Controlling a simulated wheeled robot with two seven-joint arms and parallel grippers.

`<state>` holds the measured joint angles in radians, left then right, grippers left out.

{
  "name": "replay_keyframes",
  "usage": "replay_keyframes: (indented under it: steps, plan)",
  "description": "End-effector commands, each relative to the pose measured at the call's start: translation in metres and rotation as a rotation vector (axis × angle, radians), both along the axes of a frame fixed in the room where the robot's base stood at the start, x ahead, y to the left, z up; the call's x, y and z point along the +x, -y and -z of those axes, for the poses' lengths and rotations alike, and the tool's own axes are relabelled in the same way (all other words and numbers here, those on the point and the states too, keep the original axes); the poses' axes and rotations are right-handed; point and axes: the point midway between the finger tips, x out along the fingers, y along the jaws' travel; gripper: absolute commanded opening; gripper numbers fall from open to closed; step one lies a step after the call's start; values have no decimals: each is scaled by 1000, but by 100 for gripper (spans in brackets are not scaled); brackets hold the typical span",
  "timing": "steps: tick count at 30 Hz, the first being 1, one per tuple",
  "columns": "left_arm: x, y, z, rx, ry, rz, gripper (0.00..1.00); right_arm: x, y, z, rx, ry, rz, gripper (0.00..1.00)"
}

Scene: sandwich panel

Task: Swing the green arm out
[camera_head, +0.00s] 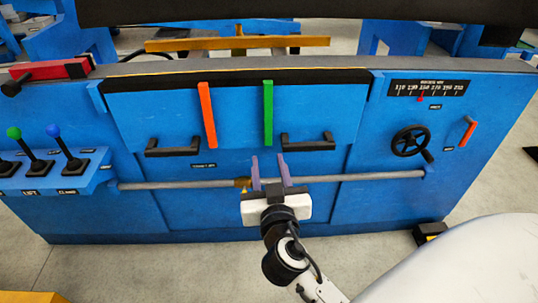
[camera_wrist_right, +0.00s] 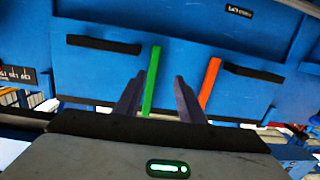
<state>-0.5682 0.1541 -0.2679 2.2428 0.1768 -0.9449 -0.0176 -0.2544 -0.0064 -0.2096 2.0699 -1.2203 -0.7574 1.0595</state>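The green arm (camera_head: 268,112) is a narrow upright bar lying against the front of the blue panel, right of a tilted orange arm (camera_head: 207,115). My right gripper (camera_head: 268,162) is open and empty, below the green arm's lower end in the head view, with its fingers pointing up the picture. In the right wrist view, which shows the panel upside down, the green arm (camera_wrist_right: 151,82) appears between the two fingers of the right gripper (camera_wrist_right: 157,88), closer to the left one. I see no contact. My left gripper is not in view.
Black handles (camera_head: 172,148) and (camera_head: 308,143) flank the two arms. A grey horizontal rod (camera_head: 370,178) crosses the panel behind my right gripper. A black handwheel (camera_head: 411,142) is at right, and levers (camera_head: 68,148) are at left. The floor in front is mostly clear.

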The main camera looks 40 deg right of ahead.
Motion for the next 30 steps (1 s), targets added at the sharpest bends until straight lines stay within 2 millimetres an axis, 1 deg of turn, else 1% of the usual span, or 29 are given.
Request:
replay_keyframes:
  steps: [1,5,9,11,18,21,25,30]
  plan:
    - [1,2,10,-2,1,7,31,2,3,1,-1,39,21,36]
    - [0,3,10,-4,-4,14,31,4,10,-13,-6,91,51,36]
    - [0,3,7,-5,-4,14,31,16,18,-18,-10,101,57,36]
    - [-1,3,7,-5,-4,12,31,25,23,-18,-9,100,56,36]
    - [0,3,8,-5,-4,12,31,63,47,-16,-10,97,55,36]
    - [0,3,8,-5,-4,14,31,76,54,-16,-10,96,54,36]
    - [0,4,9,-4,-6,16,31,86,61,-16,-9,95,54,36]
    - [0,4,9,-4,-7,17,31,90,63,-15,-7,94,54,36]
